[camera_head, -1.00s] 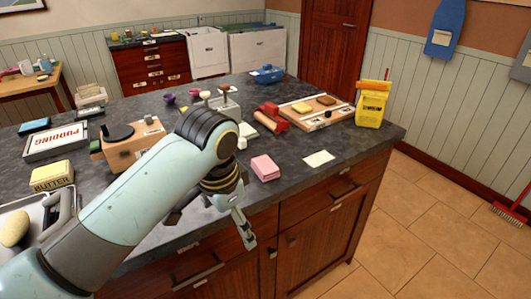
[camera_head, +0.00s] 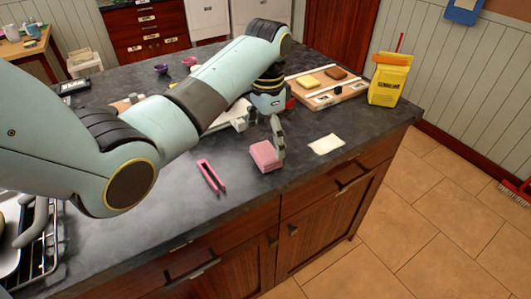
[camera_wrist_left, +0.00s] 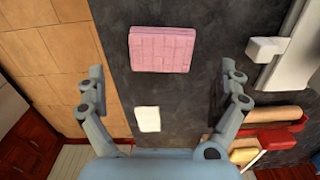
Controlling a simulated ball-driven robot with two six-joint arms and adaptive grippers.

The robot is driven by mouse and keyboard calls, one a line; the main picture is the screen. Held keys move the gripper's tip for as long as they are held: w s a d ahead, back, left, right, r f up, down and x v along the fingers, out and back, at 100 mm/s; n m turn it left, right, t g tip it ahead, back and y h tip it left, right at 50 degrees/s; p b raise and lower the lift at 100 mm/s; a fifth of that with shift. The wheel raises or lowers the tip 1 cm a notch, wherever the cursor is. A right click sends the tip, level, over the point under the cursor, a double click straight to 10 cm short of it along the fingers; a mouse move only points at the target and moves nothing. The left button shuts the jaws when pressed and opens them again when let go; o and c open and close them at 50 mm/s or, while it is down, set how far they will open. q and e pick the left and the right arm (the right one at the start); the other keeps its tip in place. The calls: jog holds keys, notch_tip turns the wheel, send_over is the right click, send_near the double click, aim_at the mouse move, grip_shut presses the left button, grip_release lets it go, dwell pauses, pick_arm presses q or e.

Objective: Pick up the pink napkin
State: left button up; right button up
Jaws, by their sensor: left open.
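The pink napkin (camera_head: 264,157) is a folded pink stack lying on the dark countertop near its front edge. In the left wrist view the napkin (camera_wrist_left: 161,50) shows a grid pattern and lies ahead of the gap between my fingers. My left gripper (camera_head: 277,145) points down close to the napkin, and one finger overlaps its right side in the head view. In the left wrist view my left gripper (camera_wrist_left: 163,75) is open, with its fingers wide apart and nothing between them. I cannot tell whether a finger touches the napkin. My right gripper is not in view.
A white napkin-like sheet (camera_head: 326,144) lies to the right. Pink tongs (camera_head: 211,177) lie to the left. A board with sponge-like blocks (camera_head: 326,88) and a yellow package (camera_head: 388,82) stand behind. The countertop (camera_head: 185,215) at front left is clear.

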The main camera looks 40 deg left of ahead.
aim_at(265, 151)
pick_arm(q)
jog(key=shift+a+f+p, duration=0.2)
jog(key=shift+f+p, duration=0.15)
jog(key=shift+f, duration=2.35)
jog(key=c, duration=1)
